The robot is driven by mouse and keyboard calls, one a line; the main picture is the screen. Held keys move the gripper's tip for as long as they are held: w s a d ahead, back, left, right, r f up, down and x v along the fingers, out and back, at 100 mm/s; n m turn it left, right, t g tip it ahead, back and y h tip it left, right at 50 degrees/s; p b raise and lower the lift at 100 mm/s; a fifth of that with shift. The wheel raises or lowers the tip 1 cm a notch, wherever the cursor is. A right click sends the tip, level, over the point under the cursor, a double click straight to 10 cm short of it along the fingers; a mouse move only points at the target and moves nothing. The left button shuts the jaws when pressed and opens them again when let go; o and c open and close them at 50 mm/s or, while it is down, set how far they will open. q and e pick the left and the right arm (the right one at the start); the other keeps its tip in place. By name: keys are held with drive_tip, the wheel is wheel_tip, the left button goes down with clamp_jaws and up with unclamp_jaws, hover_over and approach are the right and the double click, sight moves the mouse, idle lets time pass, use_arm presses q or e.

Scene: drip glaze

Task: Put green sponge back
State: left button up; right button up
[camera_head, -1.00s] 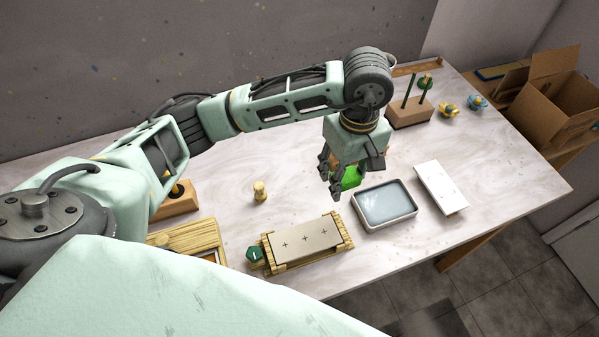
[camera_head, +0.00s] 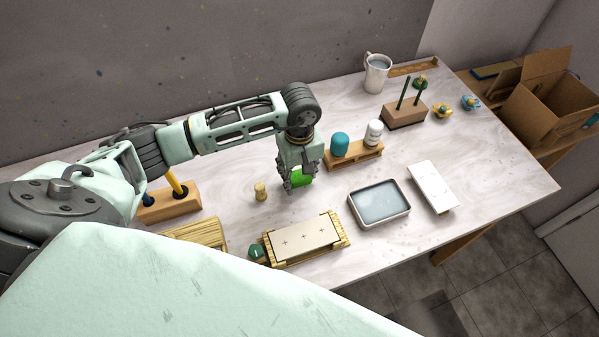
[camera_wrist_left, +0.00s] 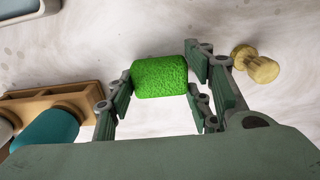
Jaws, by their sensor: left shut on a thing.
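The green sponge (camera_head: 302,176) is a bright green block, partly hidden by my gripper in the head view. My left gripper (camera_head: 292,187) is over the middle of the table with its fingers shut on the sponge. In the left wrist view the sponge (camera_wrist_left: 160,77) sits between the two fingers of my left gripper (camera_wrist_left: 160,82). I cannot tell whether its underside touches the table. My right gripper is not in view.
A pale wooden peg (camera_head: 260,191) stands just left of the gripper. A water tray (camera_head: 352,208), a white tile (camera_head: 433,187) and a wooden stand with a slab (camera_head: 342,240) lie nearer the front.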

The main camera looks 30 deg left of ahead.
use_arm(q)
drive_tip(key=shift+f, duration=0.6)
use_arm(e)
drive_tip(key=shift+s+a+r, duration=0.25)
use_arm(q)
drive_tip(key=shift+f, duration=0.1)
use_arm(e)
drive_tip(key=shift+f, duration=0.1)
use_arm(q)
drive_tip(key=shift+f, duration=0.15)
drive_tip(key=o, duration=0.7)
drive_tip(key=shift+c, duration=0.2)
drive_tip(key=o, duration=0.3)
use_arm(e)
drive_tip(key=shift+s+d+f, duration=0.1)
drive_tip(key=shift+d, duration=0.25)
use_arm(q)
drive_tip(key=shift+r, duration=0.2)
